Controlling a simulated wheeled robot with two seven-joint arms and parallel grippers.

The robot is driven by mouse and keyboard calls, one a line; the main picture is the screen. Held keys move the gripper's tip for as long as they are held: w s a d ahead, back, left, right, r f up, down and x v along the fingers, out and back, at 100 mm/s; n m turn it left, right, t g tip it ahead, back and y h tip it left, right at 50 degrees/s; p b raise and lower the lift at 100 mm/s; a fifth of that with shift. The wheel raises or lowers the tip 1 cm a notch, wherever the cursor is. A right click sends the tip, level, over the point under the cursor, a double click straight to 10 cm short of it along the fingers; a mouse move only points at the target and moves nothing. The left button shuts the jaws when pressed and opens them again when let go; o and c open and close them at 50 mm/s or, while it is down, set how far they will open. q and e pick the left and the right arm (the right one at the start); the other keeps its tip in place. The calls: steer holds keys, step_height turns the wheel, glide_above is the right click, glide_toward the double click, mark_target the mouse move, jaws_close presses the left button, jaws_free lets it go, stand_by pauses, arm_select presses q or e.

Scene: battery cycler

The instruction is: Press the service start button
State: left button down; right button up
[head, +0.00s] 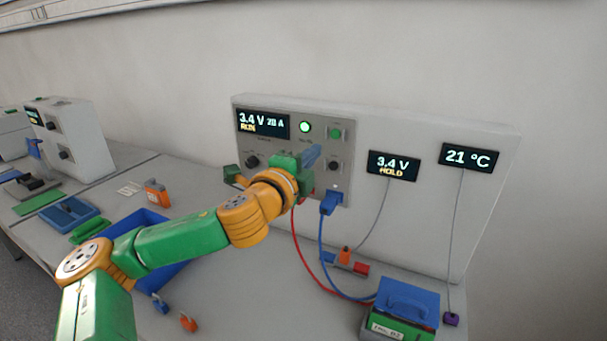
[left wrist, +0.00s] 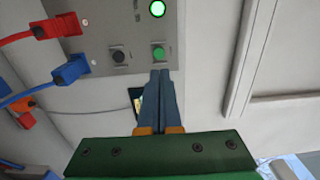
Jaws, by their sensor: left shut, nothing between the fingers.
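The green button (head: 335,134) sits at the upper right of the cycler's grey front panel (head: 295,150). It also shows in the left wrist view (left wrist: 158,53), with a dark round control (left wrist: 118,57) beside it. No label reading service start is legible. My left gripper (head: 316,150) is shut and empty, its blue fingers pointing at the panel. In the left wrist view the fingertips (left wrist: 161,72) appear just short of the green button; whether they touch the panel I cannot tell. My right gripper is not in view.
A lit green lamp (head: 305,127) is left of the button. The cycler display (head: 263,123) reads 3.4 V, 20 A, RUN. Red and blue cables run from the panel to a green-and-blue battery (head: 402,308). A blue tray (head: 172,262) lies behind my left arm.

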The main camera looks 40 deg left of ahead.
arm_select(q)
steer(key=b+v, duration=0.1)
steer(key=v, duration=0.2)
steer(key=shift+s+d, duration=0.15)
steer(key=shift+s, duration=0.2)
steer(key=shift+s+r, duration=0.15)
steer(key=shift+r, duration=0.05)
